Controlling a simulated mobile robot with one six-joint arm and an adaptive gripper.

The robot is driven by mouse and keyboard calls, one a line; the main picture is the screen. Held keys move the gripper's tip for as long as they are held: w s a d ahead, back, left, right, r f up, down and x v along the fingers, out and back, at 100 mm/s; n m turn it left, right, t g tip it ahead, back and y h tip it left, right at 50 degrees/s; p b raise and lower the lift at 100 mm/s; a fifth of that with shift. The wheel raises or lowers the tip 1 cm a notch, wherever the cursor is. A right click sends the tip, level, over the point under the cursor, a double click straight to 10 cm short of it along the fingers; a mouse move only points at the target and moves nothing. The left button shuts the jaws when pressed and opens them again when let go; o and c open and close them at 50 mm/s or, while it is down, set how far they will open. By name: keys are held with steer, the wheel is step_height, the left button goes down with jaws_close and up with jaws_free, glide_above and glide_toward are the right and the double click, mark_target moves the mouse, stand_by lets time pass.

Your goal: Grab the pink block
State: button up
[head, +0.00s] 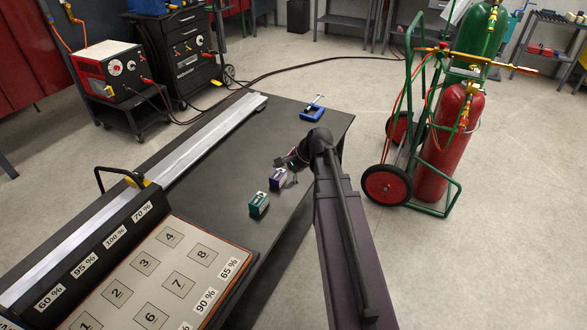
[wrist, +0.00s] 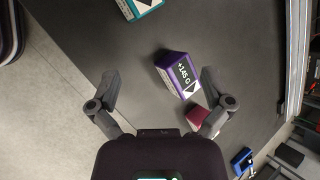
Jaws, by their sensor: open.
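The pink block (wrist: 197,117) shows dark pink in the wrist view, just below the purple block and partly hidden by my right finger. In the head view I cannot make it out; my gripper and wrist cover that area. My gripper (wrist: 160,78) is open and empty above the table, and its fingers are spread wide. The purple block (wrist: 179,74), labelled "+145 G", lies just ahead, between the fingertips and nearer the right one. In the head view my gripper (head: 287,168) is over the table's right part, close to the purple block (head: 277,178).
A teal block (head: 259,203) stands nearer on the dark table (head: 215,160). A blue object (head: 312,112) is at the far corner. A numbered board (head: 160,280) and a long metal rail (head: 210,145) lie to the left. A gas cylinder cart (head: 435,150) stands right of the table.

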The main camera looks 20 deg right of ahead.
steer(key=w+d+f+m+t+b, duration=0.1)
steer(key=d+m, duration=0.1)
steer(key=d, duration=0.1)
steer(key=w+d+m+t+y+b, duration=0.1)
steer(key=d+m+b, duration=0.1)
steer(key=w+d+f+m+b, duration=0.1)
steer(key=d+m, duration=0.1)
steer(key=d, duration=0.1)
steer(key=shift+w+d+f+t, duration=0.3)
steer(key=shift+w+d+t, duration=0.05)
steer(key=shift+t, duration=0.05)
steer(key=w+d+m+t+y+b, duration=0.1)
steer(key=d+m+t+b, duration=0.3)
steer(key=d+m, duration=0.3)
steer(key=d, duration=0.3)
steer(key=shift+w+d+r+m+b, duration=0.2)
steer(key=shift+d+m+b, duration=0.1)
steer(key=shift+d+b, duration=0.1)
steer(key=shift+f, duration=0.1)
steer(key=shift+b+x, duration=1.65)
steer(key=shift+x, duration=2.7)
steer(key=shift+a, duration=0.1)
steer(key=shift+b+x, duration=1.15)
steer(key=shift+x, duration=1.4)
steer(key=shift+s, duration=0.1)
